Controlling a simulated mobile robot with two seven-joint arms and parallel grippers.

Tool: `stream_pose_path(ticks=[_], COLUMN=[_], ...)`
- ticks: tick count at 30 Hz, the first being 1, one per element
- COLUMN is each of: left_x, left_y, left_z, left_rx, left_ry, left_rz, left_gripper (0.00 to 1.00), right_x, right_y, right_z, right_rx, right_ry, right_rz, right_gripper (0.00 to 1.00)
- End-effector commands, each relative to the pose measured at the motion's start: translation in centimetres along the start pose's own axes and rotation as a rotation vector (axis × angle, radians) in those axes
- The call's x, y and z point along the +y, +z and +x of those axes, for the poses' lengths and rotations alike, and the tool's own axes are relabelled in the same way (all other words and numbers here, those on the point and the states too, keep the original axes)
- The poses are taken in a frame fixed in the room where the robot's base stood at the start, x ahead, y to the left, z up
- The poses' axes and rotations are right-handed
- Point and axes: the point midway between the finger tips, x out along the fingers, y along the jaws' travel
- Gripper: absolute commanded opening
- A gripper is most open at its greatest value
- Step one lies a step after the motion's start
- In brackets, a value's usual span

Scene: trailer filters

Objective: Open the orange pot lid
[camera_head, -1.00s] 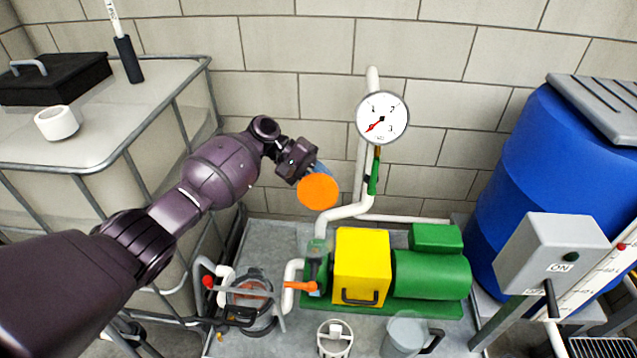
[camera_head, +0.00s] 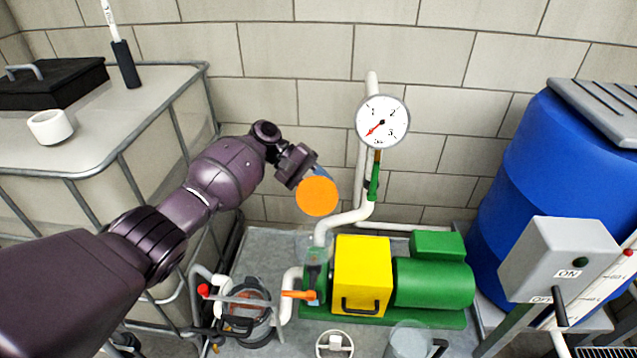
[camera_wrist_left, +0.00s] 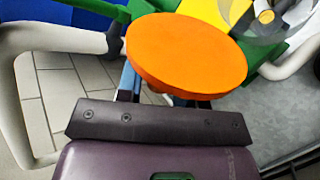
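The orange pot lid (camera_head: 317,196) is a round flat disc held up in the air in front of the wall, left of the gauge. My left gripper (camera_head: 306,174) is at its back side. In the left wrist view the lid (camera_wrist_left: 187,53) covers the fingertips, with blue finger parts showing below its edge. The fingers appear shut on a part under the disc, though the contact is hidden. A clear round pot (camera_head: 246,312) with orange inside stands low on the grey platform, below and left of the lid, apart from it. My right gripper is out of view.
A yellow and green pump (camera_head: 362,275) stands on the platform with white pipes and a gauge (camera_head: 382,122) above. A blue barrel (camera_head: 545,185) and grey switch box (camera_head: 560,258) are at right. A caged tank (camera_head: 110,150) is at left. A clear jug (camera_head: 408,340) stands in front.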

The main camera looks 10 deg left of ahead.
Motion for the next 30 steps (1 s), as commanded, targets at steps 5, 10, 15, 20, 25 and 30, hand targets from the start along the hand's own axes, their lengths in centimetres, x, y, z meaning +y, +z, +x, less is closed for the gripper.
stream_pose_path(ticks=[5, 10, 15, 20, 25, 30], left_x=[0.0, 0.0, 0.0, 0.0, 0.0, 0.0], left_y=[0.0, 0.0, -0.1, -0.1, -0.1, -0.1], left_z=[0.0, 0.0, -1.0, -3.4, -6.6, -9.1], left_rx=[0.0, 0.0, 0.002, 0.002, 0.002, 0.001], left_ry=[0.0, 0.0, 0.0, 0.001, 0.0, 0.0], left_rz=[0.0, 0.001, 0.001, 0.001, 0.001, 0.001], left_gripper=[0.5, 0.5, 0.5, 0.5, 0.5, 0.5], right_x=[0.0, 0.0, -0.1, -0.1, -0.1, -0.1], right_y=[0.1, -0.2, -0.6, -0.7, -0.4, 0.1], right_z=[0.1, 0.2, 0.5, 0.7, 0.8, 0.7], right_rx=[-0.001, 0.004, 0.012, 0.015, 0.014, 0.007], right_ry=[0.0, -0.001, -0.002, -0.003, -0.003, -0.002], right_rz=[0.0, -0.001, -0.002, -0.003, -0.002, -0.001], right_gripper=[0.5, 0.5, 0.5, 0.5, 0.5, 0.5])
